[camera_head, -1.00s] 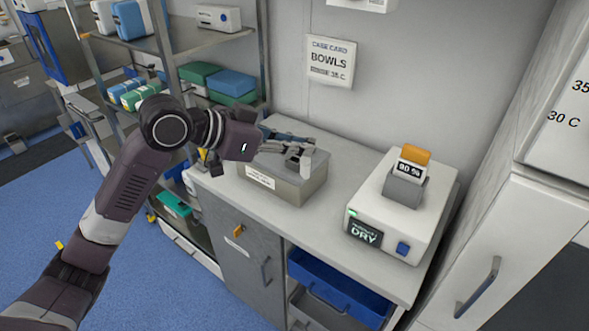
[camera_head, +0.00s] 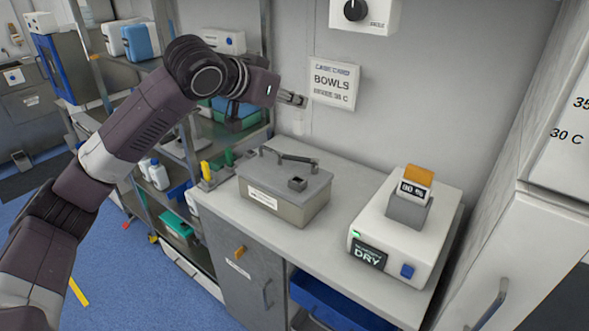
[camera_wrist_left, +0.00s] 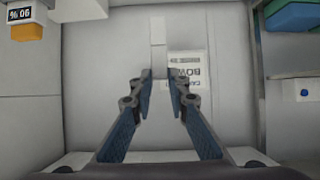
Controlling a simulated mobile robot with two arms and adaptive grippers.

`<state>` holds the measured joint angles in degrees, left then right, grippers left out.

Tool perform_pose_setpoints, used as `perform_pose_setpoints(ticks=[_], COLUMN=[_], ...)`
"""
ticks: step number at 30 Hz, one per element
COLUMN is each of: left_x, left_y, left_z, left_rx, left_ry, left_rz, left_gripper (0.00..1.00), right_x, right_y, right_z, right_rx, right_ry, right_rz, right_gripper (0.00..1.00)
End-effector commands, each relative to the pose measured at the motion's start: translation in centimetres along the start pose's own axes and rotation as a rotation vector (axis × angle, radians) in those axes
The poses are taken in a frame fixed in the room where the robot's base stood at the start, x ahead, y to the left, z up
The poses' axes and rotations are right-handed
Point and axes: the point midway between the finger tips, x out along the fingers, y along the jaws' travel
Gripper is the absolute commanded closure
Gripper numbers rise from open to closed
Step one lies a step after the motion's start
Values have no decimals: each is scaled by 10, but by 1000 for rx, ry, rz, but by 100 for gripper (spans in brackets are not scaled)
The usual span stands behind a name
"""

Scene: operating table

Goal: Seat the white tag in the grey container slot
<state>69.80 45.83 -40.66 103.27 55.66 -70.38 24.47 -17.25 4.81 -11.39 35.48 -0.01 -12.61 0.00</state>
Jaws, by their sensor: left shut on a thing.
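The grey container (camera_head: 272,200) sits on the counter with its lid on. Its slot (camera_head: 297,183) is a small dark square block on the right part of the lid, and it looks empty. My left gripper (camera_head: 299,100) is raised in the air above the container, near the wall. In the left wrist view its fingers (camera_wrist_left: 160,78) are shut on the white tag (camera_wrist_left: 158,55), which sticks out past the fingertips. In the head view the tag is hard to tell from the pale wall. My right gripper is not in view.
A white device (camera_head: 395,243) with a DRY display stands right of the container, holding an orange-topped 90 % card (camera_head: 414,184). A BOWLS sign (camera_head: 334,83) is on the wall behind. A shelf rack (camera_head: 165,115) stands left. The counter has a clear strip around the container.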

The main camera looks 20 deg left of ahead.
Motion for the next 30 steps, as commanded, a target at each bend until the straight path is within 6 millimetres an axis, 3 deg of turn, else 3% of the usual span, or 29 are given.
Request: perform_pose_setpoints(ticks=[6,12,25,30], left_x=[28,48,73,76], left_y=[0,0,0,0], left_z=[55,91,135,139], left_rx=[0,1,0,1], left_ry=[-7,-3,-1,2], left_rz=[0,2,2,2], left_gripper=[100,100,100,100], right_x=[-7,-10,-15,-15], right_y=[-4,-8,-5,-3], right_z=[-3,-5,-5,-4], right_rx=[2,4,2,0], right_ry=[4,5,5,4], right_rz=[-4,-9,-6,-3], right_gripper=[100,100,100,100])
